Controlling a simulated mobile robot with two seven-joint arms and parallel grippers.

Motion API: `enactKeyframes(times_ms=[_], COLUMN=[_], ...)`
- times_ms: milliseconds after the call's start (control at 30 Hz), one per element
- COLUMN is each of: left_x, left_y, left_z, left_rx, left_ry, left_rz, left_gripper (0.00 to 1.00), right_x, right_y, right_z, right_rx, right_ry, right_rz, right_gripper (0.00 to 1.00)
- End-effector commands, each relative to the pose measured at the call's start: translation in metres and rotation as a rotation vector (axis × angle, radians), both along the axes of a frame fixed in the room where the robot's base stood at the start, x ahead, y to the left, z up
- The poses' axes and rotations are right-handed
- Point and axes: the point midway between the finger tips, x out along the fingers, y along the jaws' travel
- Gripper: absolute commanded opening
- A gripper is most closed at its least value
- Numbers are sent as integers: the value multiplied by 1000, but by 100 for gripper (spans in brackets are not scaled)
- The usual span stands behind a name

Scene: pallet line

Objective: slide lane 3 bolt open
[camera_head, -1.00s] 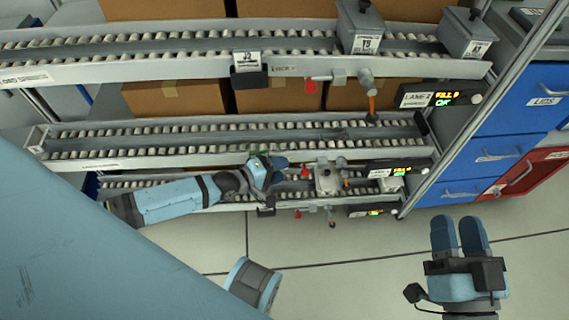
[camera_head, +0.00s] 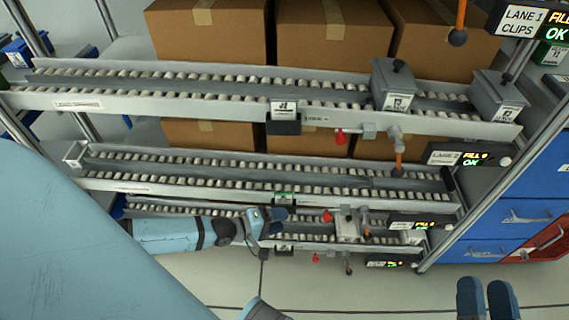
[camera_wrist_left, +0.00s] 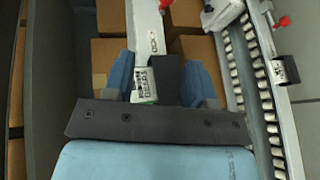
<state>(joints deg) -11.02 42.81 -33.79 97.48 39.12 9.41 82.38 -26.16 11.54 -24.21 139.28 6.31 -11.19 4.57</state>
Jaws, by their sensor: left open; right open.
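The lane 3 bolt shows its red knob (camera_head: 327,215) on the front of the lane 3 rail (camera_head: 230,193), left of a grey bracket (camera_head: 347,222). My left gripper (camera_head: 277,215) is at that rail, left of the knob and close below a small label plate (camera_head: 284,198). In the left wrist view the open left fingers (camera_wrist_left: 158,66) stand either side of a dark block and a white label (camera_wrist_left: 144,84). A red knob (camera_wrist_left: 165,4) shows beyond them at the top edge. I cannot tell whether the fingers touch anything. My right gripper (camera_head: 487,290) is open and empty, partly cut off at the lower right.
The lane 2 rail (camera_head: 180,102) runs above, with its own red knob (camera_head: 340,137) and grey bins (camera_head: 395,85). Cardboard boxes (camera_head: 330,30) stand behind. Blue drawers (camera_head: 505,215) are at right. Floor is clear below.

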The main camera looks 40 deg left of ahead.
Motion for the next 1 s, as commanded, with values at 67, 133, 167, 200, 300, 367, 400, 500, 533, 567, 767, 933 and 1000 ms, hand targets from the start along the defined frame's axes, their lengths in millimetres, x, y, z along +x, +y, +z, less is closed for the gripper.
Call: enactKeyframes(times_ms=[67, 133, 167, 200, 300, 367, 400, 500, 533, 567, 767, 933, 1000], left_x=[-5, -9, -11, -13, -19, -21, -22, -24, -24, -24, -23, -24, -24], left_y=[4, 6, 7, 9, 12, 14, 15, 16, 16, 16, 15, 15, 15], left_z=[1, 1, 1, 1, 1, 0, 0, 0, 0, 0, 1, 0, 0], left_rx=[2, 2, 2, 1, 1, 2, 1, 1, 1, 1, 1, -1, -1], left_ry=[1, 1, 1, 0, 0, 1, 0, -1, -1, -1, -1, -1, -1], left_rz=[0, 0, 0, 0, 0, 0, 0, 0, 0, 0, 0, -1, 0], left_gripper=[51, 51, 51, 51, 51, 51, 51, 51, 51, 51, 51, 51, 51], right_x=[0, 0, 0, 0, 0, 0, 0, 0, 0, 0, 0, 0, 0], right_y=[0, 0, 0, 0, 0, 0, 0, 0, 0, 0, 0, 0, 0], right_z=[3, 4, 5, 5, 7, 8, 8, 8, 8, 8, 9, 11, 11], right_rx=[0, 0, 0, 0, 0, 0, 0, 0, 0, 0, 0, 0, 0], right_ry=[0, 0, 0, 0, 0, 0, 0, 0, 0, 0, 0, 0, 0], right_rz=[0, 0, 0, 0, 0, 0, 0, 0, 0, 0, 0, 0, 0], right_gripper=[43, 43, 43, 43, 43, 43, 43, 43, 43, 43, 43, 43, 43])
